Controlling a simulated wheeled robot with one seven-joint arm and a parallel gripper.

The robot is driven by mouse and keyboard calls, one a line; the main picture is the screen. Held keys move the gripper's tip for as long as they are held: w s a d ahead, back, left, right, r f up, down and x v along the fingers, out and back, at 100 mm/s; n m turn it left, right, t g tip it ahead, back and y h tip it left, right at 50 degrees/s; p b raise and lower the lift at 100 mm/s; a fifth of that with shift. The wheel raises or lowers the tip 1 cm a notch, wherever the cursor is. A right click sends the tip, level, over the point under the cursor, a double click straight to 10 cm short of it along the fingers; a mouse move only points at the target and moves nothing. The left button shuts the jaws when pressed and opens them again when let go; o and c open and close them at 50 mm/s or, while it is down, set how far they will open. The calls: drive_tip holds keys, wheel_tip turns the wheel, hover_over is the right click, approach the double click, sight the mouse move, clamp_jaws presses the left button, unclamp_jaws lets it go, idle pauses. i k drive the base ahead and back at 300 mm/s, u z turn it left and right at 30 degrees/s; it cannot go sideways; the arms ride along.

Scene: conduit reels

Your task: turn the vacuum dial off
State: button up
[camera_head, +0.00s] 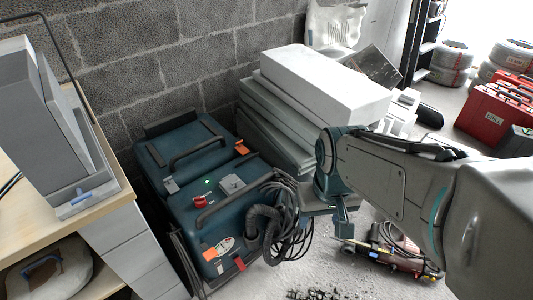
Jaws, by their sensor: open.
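The vacuum (190,233) is a dark teal box with a black handle, standing on the floor beside the wall. A red dial (200,201) sits on its top, close to a small green light (208,181) and a grey socket cover (232,185). The dial's exact setting is too small to read. A black ribbed hose (263,226) and coiled cable hang at its right side. My gripper (342,226) is at the end of my arm, pointing down, to the right of the vacuum and apart from the dial. It is open, with nothing visible in it; its fingers are small here.
A second teal case (185,148) stands behind the vacuum. White and grey boxes (318,88) are stacked behind my wrist. A wooden-topped bench (118,190) is close on the left. Tools and cables (385,255) lie on the floor at right; red cases (487,112) stand farther back.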

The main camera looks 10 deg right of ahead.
sight(200, 201)
drive_tip(key=u, duration=0.65)
drive_tip(key=i, duration=0.6)
drive_tip(key=u, duration=0.5)
